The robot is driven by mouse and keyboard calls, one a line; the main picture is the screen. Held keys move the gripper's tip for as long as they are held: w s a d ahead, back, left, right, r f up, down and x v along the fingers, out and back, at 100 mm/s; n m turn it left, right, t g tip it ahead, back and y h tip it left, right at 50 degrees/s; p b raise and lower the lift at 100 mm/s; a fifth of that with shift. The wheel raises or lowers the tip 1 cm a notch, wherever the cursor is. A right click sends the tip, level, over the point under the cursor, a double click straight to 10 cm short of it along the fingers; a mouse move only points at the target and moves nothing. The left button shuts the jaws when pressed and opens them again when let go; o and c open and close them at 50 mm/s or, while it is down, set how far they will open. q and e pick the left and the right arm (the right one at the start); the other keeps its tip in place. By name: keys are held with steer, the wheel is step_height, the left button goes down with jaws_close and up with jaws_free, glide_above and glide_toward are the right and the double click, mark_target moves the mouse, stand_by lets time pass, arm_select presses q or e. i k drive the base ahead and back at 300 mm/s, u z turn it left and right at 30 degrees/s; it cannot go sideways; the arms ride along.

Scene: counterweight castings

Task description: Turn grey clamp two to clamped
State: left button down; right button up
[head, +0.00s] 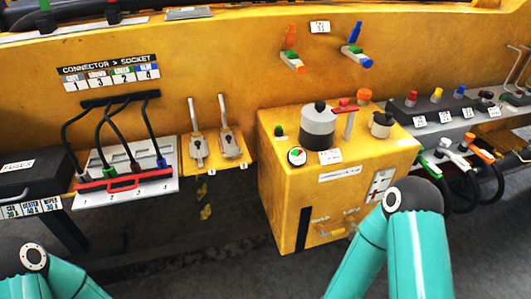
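Two grey toggle clamps are mounted side by side on a yellow plate at the centre left of the head view. The right one, grey clamp two (229,141), stands above a small label that seems to read 2. Its handle points up and leans slightly left. The left one, grey clamp one (198,149), also has its handle up. Nothing touches either clamp.
Left of the clamps is a connector board (125,192) with black cables and a red bar. Right of them stands a yellow box (340,185) with a grey cylinder (318,128) and knobs on top. Two levers, orange (290,45) and blue (355,47), stick out above.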

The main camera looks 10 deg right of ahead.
mark_target(232, 152)
steer(key=k, duration=0.4)
steer(key=u, duration=0.2)
steer(key=i, duration=0.9)
steer(key=z, duration=0.2)
steer(key=k, duration=0.85)
steer(key=u, duration=0.15)
steer(key=i, duration=1.25)
